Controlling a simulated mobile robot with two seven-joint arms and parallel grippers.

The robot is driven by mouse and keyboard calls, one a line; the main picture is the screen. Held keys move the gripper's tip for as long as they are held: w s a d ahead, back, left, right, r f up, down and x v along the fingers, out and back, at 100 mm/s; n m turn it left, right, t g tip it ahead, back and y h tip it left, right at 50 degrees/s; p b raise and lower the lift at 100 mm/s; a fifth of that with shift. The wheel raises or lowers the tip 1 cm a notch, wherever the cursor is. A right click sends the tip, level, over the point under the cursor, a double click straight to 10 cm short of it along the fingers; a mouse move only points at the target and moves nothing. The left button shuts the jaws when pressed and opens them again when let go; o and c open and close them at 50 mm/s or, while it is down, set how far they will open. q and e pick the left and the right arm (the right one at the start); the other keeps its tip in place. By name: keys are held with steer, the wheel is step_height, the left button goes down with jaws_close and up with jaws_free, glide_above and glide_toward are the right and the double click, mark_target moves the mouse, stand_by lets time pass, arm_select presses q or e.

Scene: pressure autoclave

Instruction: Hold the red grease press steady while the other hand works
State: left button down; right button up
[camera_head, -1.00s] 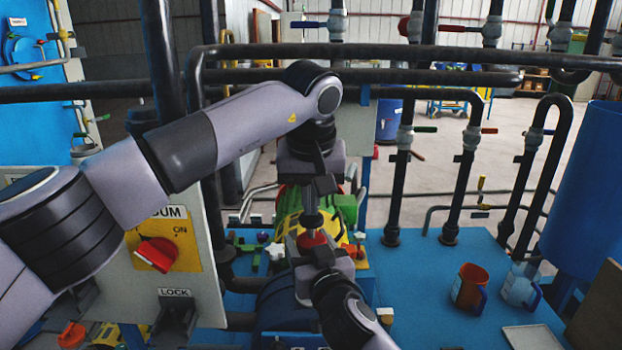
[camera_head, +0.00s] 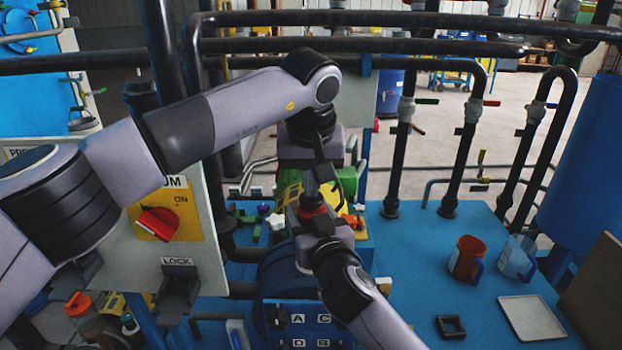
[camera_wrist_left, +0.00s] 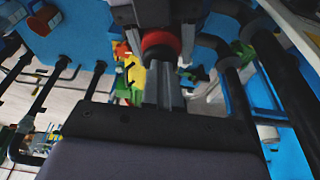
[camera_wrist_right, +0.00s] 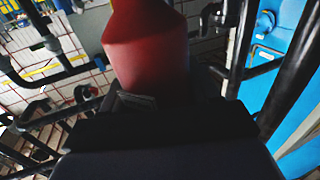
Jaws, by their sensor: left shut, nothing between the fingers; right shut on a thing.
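The red grease press (camera_head: 312,209) stands among the machinery at the middle of the head view. My right gripper (camera_head: 314,222) comes from below and is shut on it. In the right wrist view the press is a large red body (camera_wrist_right: 148,50) just beyond the fingers. My left gripper (camera_head: 320,178) hangs right above the press, pointing down, shut and empty. In the left wrist view its closed fingers (camera_wrist_left: 165,85) point at the red part of the press (camera_wrist_left: 160,42). I cannot tell whether they touch it. The grippers hide much of the press.
A panel with a red switch (camera_head: 157,222) stands left, under my left arm. Black pipes (camera_head: 400,150) cross behind and to the right. An orange mug (camera_head: 466,258), a clear jug (camera_head: 515,259), a tray (camera_head: 531,317) and a black square frame (camera_head: 451,327) rest on the blue surface (camera_head: 420,275).

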arm_select(q)
steer(key=w+v, duration=0.1)
steer(key=v, duration=1.3)
steer(key=shift+r, duration=0.15)
stand_by(0.8)
step_height(320, 180, up, 2)
steer(key=shift+d+r, duration=0.1)
stand_by(0.4)
steer(key=x, duration=0.8)
steer(key=s+x, duration=0.1)
steer(key=x, duration=0.3)
steer(key=shift+w+f, duration=0.15)
steer(key=shift+f, duration=0.9)
